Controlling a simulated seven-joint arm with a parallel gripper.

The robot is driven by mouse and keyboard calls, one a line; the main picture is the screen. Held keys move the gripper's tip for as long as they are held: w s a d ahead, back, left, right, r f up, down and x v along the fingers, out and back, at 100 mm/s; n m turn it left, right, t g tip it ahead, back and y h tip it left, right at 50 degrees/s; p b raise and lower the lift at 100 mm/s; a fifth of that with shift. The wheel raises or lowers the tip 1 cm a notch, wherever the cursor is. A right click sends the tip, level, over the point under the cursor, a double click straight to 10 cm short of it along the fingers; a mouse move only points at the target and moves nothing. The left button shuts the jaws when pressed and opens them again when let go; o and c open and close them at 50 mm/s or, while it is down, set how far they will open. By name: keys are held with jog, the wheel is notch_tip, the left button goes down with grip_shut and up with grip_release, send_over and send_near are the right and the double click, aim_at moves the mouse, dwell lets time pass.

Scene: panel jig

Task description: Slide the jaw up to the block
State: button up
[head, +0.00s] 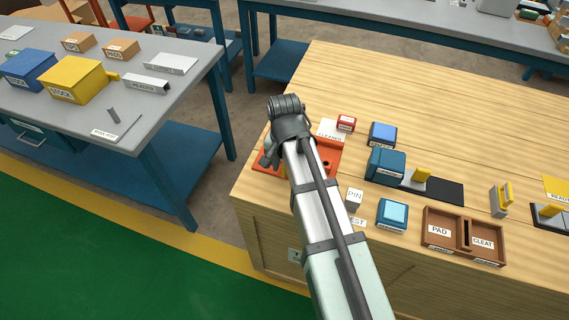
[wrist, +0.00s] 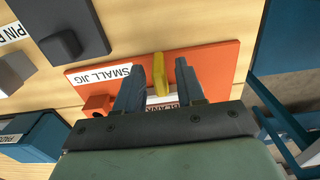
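The orange plate labelled SMALL JIG (wrist: 212,65) lies under my gripper (wrist: 160,68) in the wrist view. An upright yellow piece (wrist: 160,80), perhaps the jaw's handle, stands between my two fingers, with a gap on each side. My gripper is open around it. A pale block with a partly covered label (wrist: 163,100) shows just below the yellow piece, between the fingers. An orange block (wrist: 97,105) sits at the plate's left. In the head view the orange plate (head: 330,158) is mostly hidden behind my arm, and my fingers are hidden.
The table's far part is clear.

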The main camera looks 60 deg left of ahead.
grip_shut()
dwell(0.4)
jog(key=shift+w+a, duration=1.35)
jog(key=shift+a, duration=0.05)
grip_release()
notch_tip(320, 180, up, 14)
